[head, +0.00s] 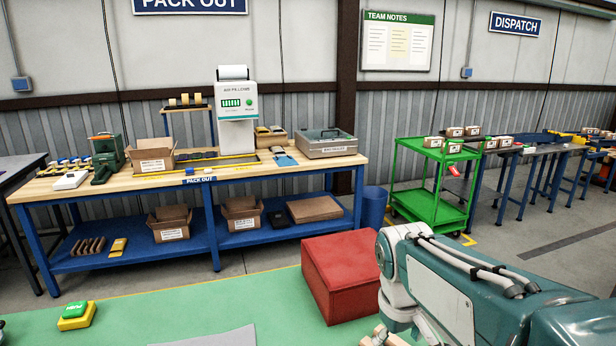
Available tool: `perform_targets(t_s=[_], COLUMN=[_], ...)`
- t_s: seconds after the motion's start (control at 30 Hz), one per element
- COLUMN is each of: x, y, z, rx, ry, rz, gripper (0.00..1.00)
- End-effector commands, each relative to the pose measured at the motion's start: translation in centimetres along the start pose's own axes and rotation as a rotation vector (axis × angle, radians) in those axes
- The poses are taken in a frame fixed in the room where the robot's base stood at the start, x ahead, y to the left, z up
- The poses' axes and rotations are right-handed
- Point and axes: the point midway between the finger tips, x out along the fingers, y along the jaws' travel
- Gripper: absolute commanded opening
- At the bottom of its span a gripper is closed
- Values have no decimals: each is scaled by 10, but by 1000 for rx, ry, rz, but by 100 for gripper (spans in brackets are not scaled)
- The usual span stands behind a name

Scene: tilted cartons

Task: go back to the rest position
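My arm (440,290) comes in from the bottom right, teal and white with grey cables along its top. It is bent, and its white joint (392,270) stands just right of a red box (341,277). From that joint the arm drops toward the bottom edge of the picture. My gripper is not in view, so its fingers and anything in them are hidden. A small pale wooden-looking piece (378,335) shows at the bottom edge beside the arm; I cannot tell what it is.
The green surface (200,300) in front holds a yellow block with a green button (76,315) and a grey sheet (215,338). Behind stand a blue-framed packing bench (120,184) and a green cart (430,207) with small cartons. Grey floor lies between.

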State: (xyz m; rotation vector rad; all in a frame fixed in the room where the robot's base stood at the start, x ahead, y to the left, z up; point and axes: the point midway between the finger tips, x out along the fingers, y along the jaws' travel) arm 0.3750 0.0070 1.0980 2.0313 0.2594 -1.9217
Motion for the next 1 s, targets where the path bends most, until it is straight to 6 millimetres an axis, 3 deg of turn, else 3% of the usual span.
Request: perform_targets(t_s=[0.27, 0.6, 0.8, 1.0], x=[-18, -20, -17, -15], y=[-12, -29, -36, -37], z=[48, 100, 116, 119], rx=[141, 310, 373, 386], ry=[160, 349, 420, 431], rz=[5, -4, -12, -14], gripper=[86, 86, 86, 86])
